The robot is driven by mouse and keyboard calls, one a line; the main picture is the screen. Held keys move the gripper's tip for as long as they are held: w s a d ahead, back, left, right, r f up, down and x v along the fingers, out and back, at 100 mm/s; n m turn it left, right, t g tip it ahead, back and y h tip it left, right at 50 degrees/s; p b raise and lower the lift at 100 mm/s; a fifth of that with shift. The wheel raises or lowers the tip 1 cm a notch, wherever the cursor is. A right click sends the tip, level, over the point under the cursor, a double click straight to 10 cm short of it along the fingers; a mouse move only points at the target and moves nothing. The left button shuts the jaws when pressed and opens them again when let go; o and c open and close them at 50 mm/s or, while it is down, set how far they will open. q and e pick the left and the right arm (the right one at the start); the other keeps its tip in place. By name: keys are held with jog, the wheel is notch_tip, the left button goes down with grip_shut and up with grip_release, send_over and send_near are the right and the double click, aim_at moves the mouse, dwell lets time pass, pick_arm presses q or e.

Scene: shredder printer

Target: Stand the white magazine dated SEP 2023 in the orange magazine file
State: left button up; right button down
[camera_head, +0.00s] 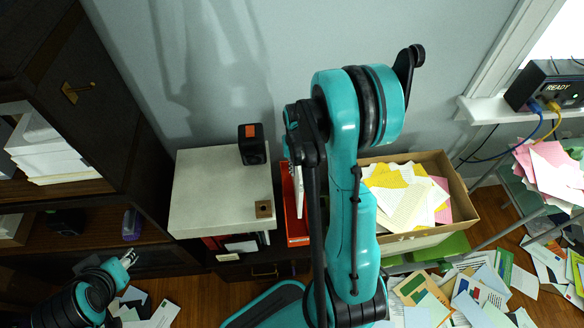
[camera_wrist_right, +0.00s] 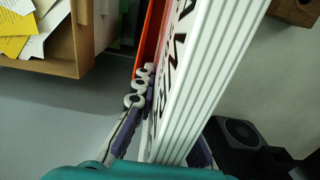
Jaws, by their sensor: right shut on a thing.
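The white magazine (camera_wrist_right: 205,85) is in my right gripper (camera_wrist_right: 165,120), its ridged white side and part of its dark lettering showing in the right wrist view. No date is readable. The orange magazine file (camera_head: 296,222) stands right of the pale cabinet in the head view, partly hidden by my right arm. A white strip of the magazine (camera_head: 299,190) shows over the file. The file's orange edge (camera_wrist_right: 150,40) runs close beside the magazine in the wrist view; I cannot tell how deep the magazine sits. My left gripper (camera_head: 128,258) is low at left, away from both.
A pale-topped cabinet (camera_head: 205,190) carries a black device (camera_head: 252,144) and a small brown block (camera_head: 263,209). A cardboard box (camera_head: 455,190) of torn paper stands right of my right arm. Papers litter the floor (camera_head: 480,290). A dark shelf (camera_head: 110,120) stands at left.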

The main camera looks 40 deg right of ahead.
jog(key=shift+w+f, duration=0.2)
jog(key=shift+f, duration=0.3)
